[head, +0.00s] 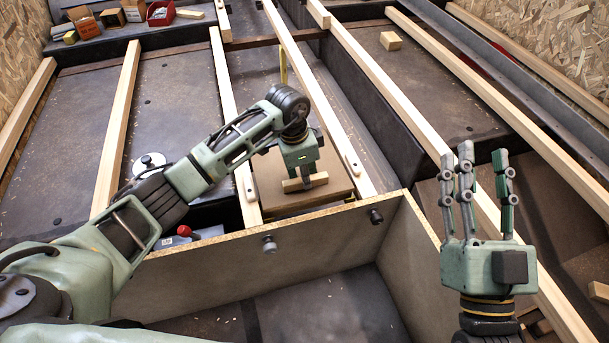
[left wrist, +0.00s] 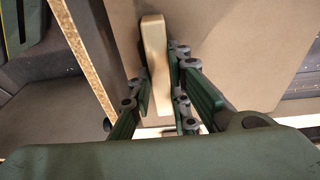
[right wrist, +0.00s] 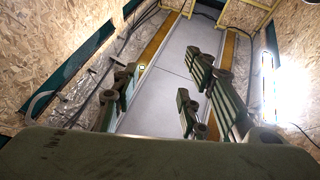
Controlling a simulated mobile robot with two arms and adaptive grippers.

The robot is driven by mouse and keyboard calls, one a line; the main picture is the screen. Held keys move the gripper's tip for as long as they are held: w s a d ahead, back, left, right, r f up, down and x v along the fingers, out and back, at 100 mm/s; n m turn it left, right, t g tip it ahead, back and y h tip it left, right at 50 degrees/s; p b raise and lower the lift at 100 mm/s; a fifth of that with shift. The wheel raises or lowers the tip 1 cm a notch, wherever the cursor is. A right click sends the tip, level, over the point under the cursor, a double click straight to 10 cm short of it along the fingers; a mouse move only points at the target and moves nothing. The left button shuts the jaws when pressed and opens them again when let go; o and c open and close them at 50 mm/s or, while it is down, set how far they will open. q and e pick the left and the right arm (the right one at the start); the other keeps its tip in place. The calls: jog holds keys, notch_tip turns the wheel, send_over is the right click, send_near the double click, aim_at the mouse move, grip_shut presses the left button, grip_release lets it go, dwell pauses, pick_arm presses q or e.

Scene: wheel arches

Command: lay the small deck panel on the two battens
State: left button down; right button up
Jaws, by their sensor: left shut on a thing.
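The small deck panel (head: 277,197) is a flat brown board with a pale wooden grip block (head: 305,182) on top. My left gripper (head: 305,183) points down and is shut on this block; the block (left wrist: 155,60) and panel (left wrist: 235,50) also show in the left wrist view. The panel lies between the left batten (head: 229,100) and the right batten (head: 318,103) in the picture, close to both. I cannot tell whether it touches them. My right gripper (head: 476,165) is open and empty, fingers up, away at the right.
An OSB-edged box wall (head: 250,240) with dark knobs stands just in front of the panel. A red-knobbed item (head: 184,231) sits left of it. A small wood block (head: 390,40) lies on the right arch. Cartons (head: 88,22) and a red bin (head: 160,13) stand back left.

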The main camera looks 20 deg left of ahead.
jog(key=shift+w+f+g+h, duration=0.4)
jog(key=shift+w+f, duration=0.05)
jog(key=shift+f, duration=0.3)
dwell(0.3)
pick_arm(q)
jog(key=shift+p, duration=0.3)
pick_arm(e)
jog(key=shift+w+f+g, duration=0.15)
jog(key=shift+f+g, duration=0.15)
jog(key=shift+f, duration=0.2)
jog(key=shift+f, duration=0.3)
jog(key=shift+w+d+f+g, duration=0.1)
jog(key=shift+w+f+g, duration=0.15)
jog(key=shift+f+g, duration=0.3)
pick_arm(q)
jog(key=c, duration=1.6)
grip_release()
jog(key=shift+o, duration=0.2)
jog(key=shift+s+f, duration=0.1)
jog(key=shift+s, duration=0.05)
pick_arm(e)
jog(key=shift+r, duration=0.15)
